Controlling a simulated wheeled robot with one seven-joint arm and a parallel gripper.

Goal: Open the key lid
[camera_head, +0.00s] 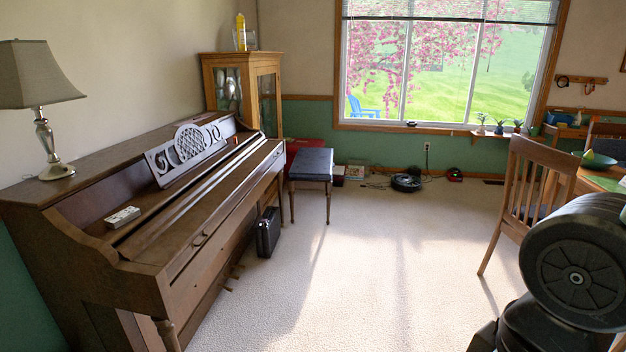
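The brown upright piano (75,222) stands along the left wall. Its key lid (215,196) is a long wooden panel, and it is shut, with no keys showing. A small knob (200,239) sits on the front face near the close end. A carved music stand (186,152) leans above the lid. My gripper is out of view. Only a dark, round part of my own body shows at the lower right, well apart from the piano.
A padded bench (312,164) stands past the piano's far end. A black case (267,232) is on the carpet against the piano front. A wooden chair (527,190) is at the right. The carpet (370,255) between is clear.

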